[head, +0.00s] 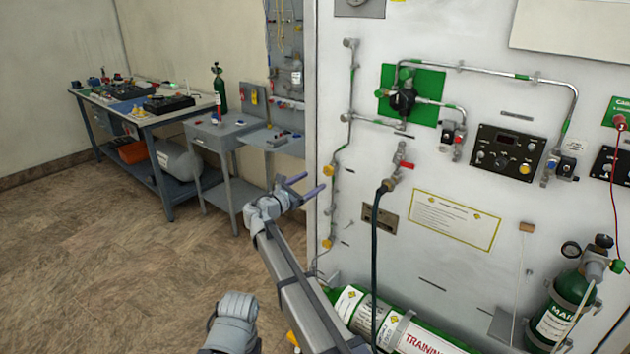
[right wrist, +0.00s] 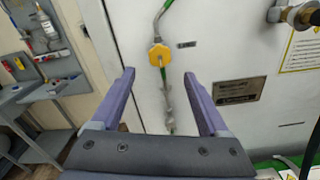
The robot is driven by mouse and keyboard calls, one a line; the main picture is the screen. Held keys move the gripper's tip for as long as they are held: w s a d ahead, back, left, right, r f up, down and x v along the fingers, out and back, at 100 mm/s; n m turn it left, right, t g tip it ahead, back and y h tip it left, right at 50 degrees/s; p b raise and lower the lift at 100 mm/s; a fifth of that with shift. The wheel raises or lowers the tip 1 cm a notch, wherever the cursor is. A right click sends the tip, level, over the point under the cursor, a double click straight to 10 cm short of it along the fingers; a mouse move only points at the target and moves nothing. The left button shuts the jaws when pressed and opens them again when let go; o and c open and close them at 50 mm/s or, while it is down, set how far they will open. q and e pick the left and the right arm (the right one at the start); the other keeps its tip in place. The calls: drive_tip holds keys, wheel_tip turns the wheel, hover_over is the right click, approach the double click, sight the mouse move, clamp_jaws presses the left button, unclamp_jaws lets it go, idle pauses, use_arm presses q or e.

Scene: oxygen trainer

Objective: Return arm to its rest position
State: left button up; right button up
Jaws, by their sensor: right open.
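My right gripper (head: 314,182) is open and empty. It hangs in the air by the left edge of the white trainer panel (head: 455,285). In the right wrist view its two purple fingers stand apart, with the gripper (right wrist: 159,75) pointed at the panel. A yellow knob (right wrist: 160,53) on a thin pipe shows between and beyond the fingertips, with nothing between the jaws. My right forearm runs up from the bottom of the head view. Another grey part of mine shows at the bottom, left of it. My left gripper is not seen.
A dark hose (head: 375,265) hangs from a red-handled valve (head: 405,165). A green cylinder (head: 430,340) lies at the panel's foot, close to my forearm; another cylinder (head: 557,318) stands at right. A workbench (head: 150,118) and grey cart (head: 212,135) stand back left. The floor at left is clear.

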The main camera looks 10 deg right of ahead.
drive_tip(key=s+d+f+m+g+y, duration=0.35)
drive_tip(key=s+f+m, duration=0.5)
drive_tip(key=s, duration=0.35)
drive_tip(key=s+d+f+m+g+y, duration=0.2)
drive_tip(key=s+f+m+g+y, duration=0.25)
drive_tip(key=s+f+m, duration=0.55)
drive_tip(key=s+a+f+m+g+y, duration=0.1)
drive_tip(key=s+a+f+m+y, duration=0.2)
drive_tip(key=s, duration=0.5)
drive_tip(key=s+a+m+g+y, duration=0.1)
drive_tip(key=s+a+y, duration=0.25)
drive_tip(key=s, duration=0.35)
drive_tip(key=s+a+r+n+p, duration=0.1)
drive_tip(key=s+a+r+p, duration=0.2)
drive_tip(key=a, duration=0.3)
drive_tip(key=s+a+r+n+g+h+p, duration=0.1)
drive_tip(key=s+a+r+n+p, duration=0.1)
drive_tip(key=a+r+p, duration=0.2)
drive_tip(key=shift+s+a+r+p, duration=0.3)
drive_tip(key=shift+s+a+p, duration=0.15)
drive_tip(key=shift+a, duration=0.45)
drive_tip(key=shift+n+h, duration=0.25)
